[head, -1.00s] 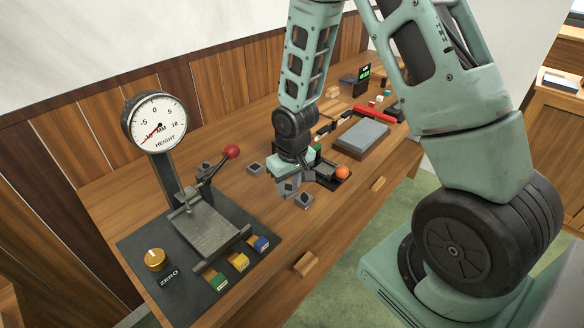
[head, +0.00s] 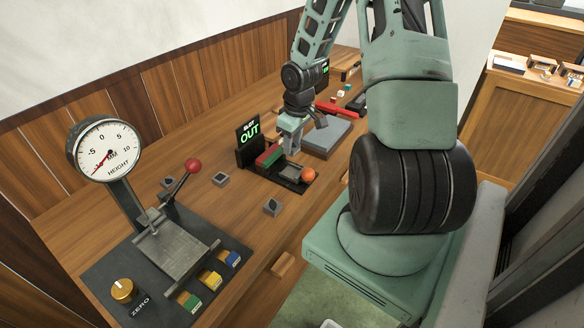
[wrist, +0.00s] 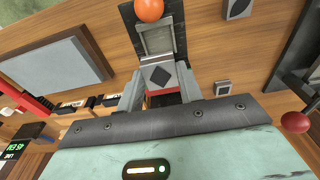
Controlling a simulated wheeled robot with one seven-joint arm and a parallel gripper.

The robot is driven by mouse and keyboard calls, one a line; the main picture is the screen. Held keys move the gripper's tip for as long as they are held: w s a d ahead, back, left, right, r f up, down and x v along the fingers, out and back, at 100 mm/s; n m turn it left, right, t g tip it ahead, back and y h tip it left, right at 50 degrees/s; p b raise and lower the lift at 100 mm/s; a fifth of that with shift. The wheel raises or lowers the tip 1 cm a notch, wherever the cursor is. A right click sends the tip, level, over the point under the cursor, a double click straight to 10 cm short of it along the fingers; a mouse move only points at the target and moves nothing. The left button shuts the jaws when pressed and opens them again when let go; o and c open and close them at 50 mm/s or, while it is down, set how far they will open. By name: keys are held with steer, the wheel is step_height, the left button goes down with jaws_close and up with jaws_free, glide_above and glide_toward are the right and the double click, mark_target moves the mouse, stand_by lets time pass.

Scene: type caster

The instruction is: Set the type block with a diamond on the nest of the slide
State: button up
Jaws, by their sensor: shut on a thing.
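My gripper (head: 287,147) is over the slide's near end in the head view. In the wrist view, my gripper (wrist: 160,88) is shut on the grey type block with a dark diamond (wrist: 161,76), which sits between the two fingers with its diamond face visible. The slide's nest (wrist: 158,40), a grey square recess on a dark track, lies just beyond the block in the wrist view. The nest (head: 291,172) also shows in the head view, looking empty. An orange ball (head: 308,174) marks the slide's end. I cannot tell the gap between block and slide.
Loose type blocks (head: 220,179) and (head: 272,207) stand on the bench. A height gauge (head: 105,148) with a red-knobbed lever (head: 193,165) is at left. A display reading OUT (head: 248,136) stands behind the slide; a grey slab (head: 322,137) lies to its right.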

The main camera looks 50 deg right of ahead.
mark_target(291, 172)
steer(key=shift+f, duration=4)
steer(key=shift+f, duration=0.1)
steer(key=o, duration=1.2)
steer(key=r, duration=0.4)
steer(key=s+r, duration=0.1)
steer(key=r, duration=0.3)
steer(key=r+p, duration=0.1)
steer(key=r, duration=0.3)
steer(key=shift+s+r, duration=0.1)
steer(key=shift+s, duration=0.1)
